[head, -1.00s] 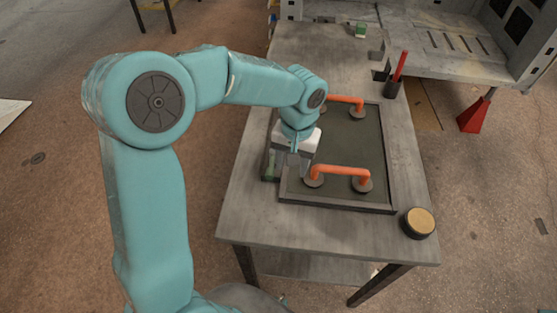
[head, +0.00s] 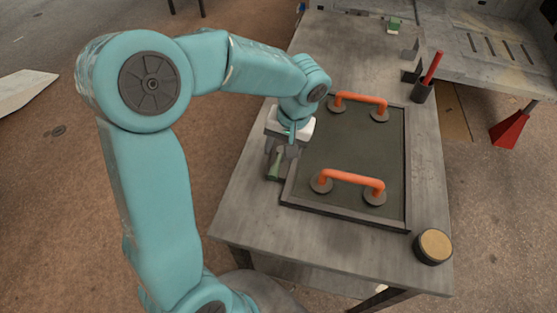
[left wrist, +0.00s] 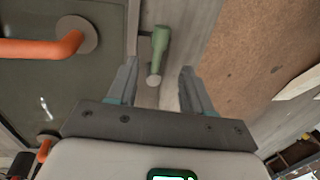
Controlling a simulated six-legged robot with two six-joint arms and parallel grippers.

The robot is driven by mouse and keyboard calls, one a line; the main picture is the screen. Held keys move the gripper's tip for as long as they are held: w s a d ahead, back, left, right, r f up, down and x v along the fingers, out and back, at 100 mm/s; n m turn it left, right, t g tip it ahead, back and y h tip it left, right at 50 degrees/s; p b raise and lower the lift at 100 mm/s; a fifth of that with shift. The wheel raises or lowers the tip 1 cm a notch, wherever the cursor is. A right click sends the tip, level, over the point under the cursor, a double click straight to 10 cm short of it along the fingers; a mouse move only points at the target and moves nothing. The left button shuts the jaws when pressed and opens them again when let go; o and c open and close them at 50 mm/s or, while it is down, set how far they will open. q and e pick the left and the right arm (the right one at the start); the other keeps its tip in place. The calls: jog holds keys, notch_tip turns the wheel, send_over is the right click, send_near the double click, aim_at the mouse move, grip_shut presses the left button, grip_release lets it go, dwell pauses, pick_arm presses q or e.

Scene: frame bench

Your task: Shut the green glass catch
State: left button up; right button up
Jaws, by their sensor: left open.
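The green catch (head: 275,168) sits on the bench beside the left edge of the dark glass pane's frame (head: 345,218). In the left wrist view its green lever (left wrist: 160,48) runs away from me and has a pale round end near my fingers. My left gripper (head: 281,156) is over the catch, partly hiding it. In the left wrist view the open fingers of the left gripper (left wrist: 158,75) stand on either side of the lever's near end, with gaps on both sides. I cannot tell whether they touch it. My right gripper is not in view.
Two orange handles with round grey feet, a near one (head: 350,179) and a far one (head: 362,99), stand on the pane. A round tan-topped tin (head: 434,246) is at the bench's right front corner. A dark cup (head: 421,92) holds a red stick. Bare bench lies left of the catch.

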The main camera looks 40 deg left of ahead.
aim_at(276, 166)
pick_arm(q)
jog(key=f, duration=0.4)
jog(key=a+f, duration=0.1)
jog(key=shift+s+f, duration=0.35)
jog(key=shift+f, duration=0.05)
jog(key=shift+w+f, duration=0.2)
jog(key=shift+f, duration=0.2)
jog(key=shift+s, duration=0.15)
jog(key=shift+c, duration=1.2)
grip_shut()
